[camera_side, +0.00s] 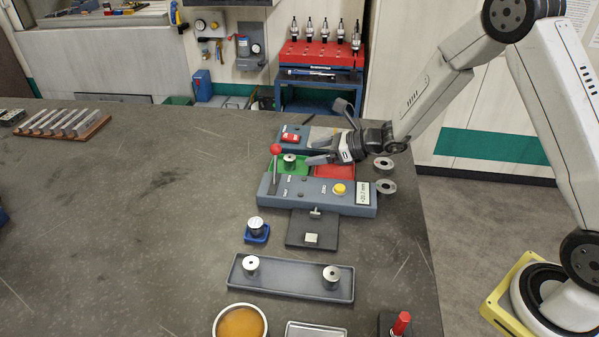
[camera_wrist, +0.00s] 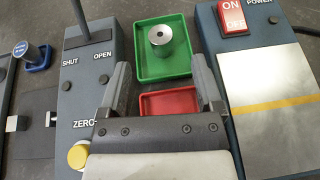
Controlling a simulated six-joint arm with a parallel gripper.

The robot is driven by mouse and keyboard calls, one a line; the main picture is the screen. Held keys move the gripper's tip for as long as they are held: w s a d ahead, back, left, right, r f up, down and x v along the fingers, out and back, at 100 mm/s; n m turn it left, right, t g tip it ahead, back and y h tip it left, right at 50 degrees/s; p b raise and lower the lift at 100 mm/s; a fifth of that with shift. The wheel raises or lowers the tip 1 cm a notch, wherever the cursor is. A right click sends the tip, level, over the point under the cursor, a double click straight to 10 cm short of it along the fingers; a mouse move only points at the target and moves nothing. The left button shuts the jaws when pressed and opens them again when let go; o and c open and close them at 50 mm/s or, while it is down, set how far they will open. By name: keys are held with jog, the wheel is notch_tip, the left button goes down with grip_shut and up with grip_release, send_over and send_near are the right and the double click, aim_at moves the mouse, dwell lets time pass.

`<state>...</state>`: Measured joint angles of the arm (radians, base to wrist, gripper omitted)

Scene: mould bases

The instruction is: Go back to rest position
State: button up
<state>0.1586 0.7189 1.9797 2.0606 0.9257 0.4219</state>
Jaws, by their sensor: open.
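My gripper (camera_side: 324,132) is open and empty, held above the far part of the bench; its two fingers also show in the wrist view (camera_wrist: 160,80). Below it are a green tray (camera_side: 276,171) and a red tray (camera_side: 340,172). One metal mould base (camera_wrist: 169,43) stands in the green tray (camera_wrist: 185,70). The red tray (camera_wrist: 165,104) looks empty where it shows, partly hidden by my gripper. Two more mould bases (camera_side: 251,265) (camera_side: 332,274) stand apart in the long grey tray (camera_side: 292,285). Another metal piece (camera_side: 256,225) sits on a small blue stand (camera_side: 250,240).
A grey measuring device (camera_side: 308,194) has a red-knobbed lever (camera_side: 276,150), a yellow button and a display. A switch box (camera_side: 291,137) lies behind. Two metal rings (camera_side: 384,163) (camera_side: 386,186) lie right. The bench's left is mostly clear.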

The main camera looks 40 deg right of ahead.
jog(key=shift+v, duration=1.15)
